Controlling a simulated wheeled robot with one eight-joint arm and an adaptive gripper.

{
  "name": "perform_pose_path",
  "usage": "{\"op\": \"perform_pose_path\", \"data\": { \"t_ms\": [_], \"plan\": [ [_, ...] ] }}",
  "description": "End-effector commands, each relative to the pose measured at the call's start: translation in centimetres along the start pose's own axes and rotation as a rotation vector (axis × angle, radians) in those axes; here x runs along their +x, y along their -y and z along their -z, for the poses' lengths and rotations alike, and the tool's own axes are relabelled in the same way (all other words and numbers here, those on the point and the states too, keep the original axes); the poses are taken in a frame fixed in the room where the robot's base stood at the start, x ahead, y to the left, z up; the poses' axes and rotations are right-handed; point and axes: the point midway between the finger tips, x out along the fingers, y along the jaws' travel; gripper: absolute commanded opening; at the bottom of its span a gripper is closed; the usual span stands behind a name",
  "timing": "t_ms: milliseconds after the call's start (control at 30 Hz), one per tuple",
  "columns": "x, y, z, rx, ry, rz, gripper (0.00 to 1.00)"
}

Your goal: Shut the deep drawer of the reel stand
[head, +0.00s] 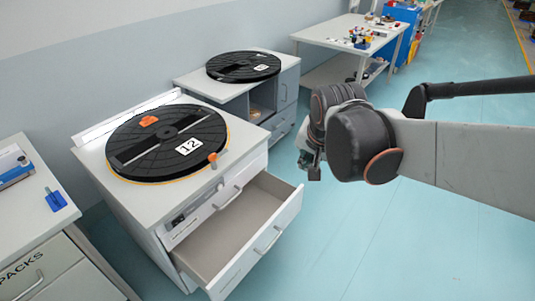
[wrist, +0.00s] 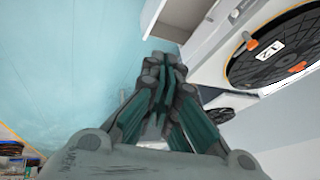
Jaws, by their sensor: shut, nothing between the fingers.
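The reel stand (head: 90,155) is a white cabinet with a black reel (head: 165,140) marked 12 on its top. Its lower, deep drawer (head: 285,225) is pulled well out, and its grey inside looks empty. The drawer front has a bar handle (head: 268,241). A shallower drawer front with a handle (head: 229,198) sits above it. My gripper (head: 313,172) is shut and empty, above and to the right of the open drawer, apart from it. In the wrist view the shut fingers (wrist: 163,72) point toward the stand, with the open drawer (wrist: 178,18) beyond them.
A second stand (head: 285,90) with another reel (head: 243,66) stands behind. A workbench (head: 335,30) with small coloured parts is at the back. A table (head: 30,215) with a blue item (head: 55,200) is at left. The floor right of the drawer is clear.

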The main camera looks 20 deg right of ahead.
Motion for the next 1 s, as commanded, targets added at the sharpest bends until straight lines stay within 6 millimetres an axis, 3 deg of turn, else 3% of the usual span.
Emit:
{"op": "perform_pose_path", "data": {
  "t_ms": [467,667,1000],
  "plan": [
    [5.8,1.1,4.2,0.325,0.055,-0.039,0.00],
    [10.9,1.2,6.7,0.555,0.093,-0.069,0.00],
    [21.9,-0.6,9.3,0.984,0.157,-0.142,0.00]
  ]
}}
